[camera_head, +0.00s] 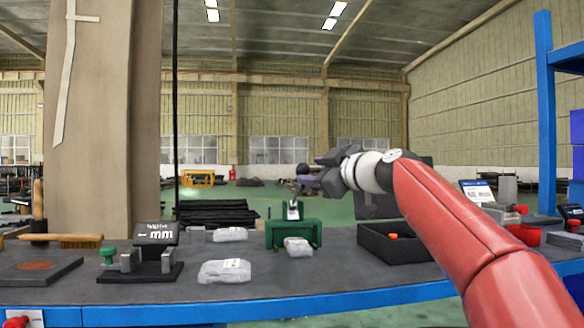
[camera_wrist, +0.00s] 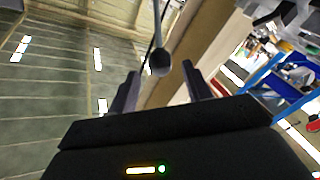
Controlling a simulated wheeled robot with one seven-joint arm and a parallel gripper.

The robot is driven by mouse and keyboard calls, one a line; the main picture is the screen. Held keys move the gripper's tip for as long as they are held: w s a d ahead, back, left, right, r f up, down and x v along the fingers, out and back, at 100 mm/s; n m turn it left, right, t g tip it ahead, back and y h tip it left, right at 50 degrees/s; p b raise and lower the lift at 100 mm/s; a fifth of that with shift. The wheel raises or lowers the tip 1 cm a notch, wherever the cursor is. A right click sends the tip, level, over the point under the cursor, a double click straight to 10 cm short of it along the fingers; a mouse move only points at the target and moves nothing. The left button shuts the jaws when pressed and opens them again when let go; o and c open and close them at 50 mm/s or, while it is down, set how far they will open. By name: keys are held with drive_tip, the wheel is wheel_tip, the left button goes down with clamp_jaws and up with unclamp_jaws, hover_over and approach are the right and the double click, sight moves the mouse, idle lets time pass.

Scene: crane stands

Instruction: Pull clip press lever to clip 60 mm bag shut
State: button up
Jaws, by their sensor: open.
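The green clip press (camera_head: 293,234) stands on the grey table. A small pale piece (camera_head: 293,211) shows in its upper part; I cannot tell what it is. The lever's dark round knob (camera_wrist: 160,63) shows in the wrist view on a thin rod, between or just beyond my fingertips. My gripper (camera_head: 312,180) is open above the press, and neither finger visibly touches the knob. Grey bags with white labels lie on the table: one in front of the press (camera_head: 298,247), a larger one to the left (camera_head: 224,271), another behind it (camera_head: 230,235). I cannot tell which is the 60 mm bag.
A gauge with a "-- mm" display (camera_head: 156,234) stands left of the bags. A black open bin (camera_head: 400,247) with something orange inside sits right of the press. A wooden-handled brush (camera_head: 80,241) and a dark plate (camera_head: 38,270) are at far left. A blue rack post (camera_head: 545,110) stands right.

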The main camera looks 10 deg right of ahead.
sight(298, 170)
drive_tip(key=p+x, duration=0.3)
drive_tip(key=x, duration=0.2)
drive_tip(key=shift+a+r, duration=0.1)
drive_tip(key=shift+r, duration=0.1)
drive_tip(key=shift+w+a+f+p, duration=0.2)
drive_tip(key=shift+w+a+p, duration=0.05)
drive_tip(key=shift+w+p, duration=0.3)
clamp_jaws()
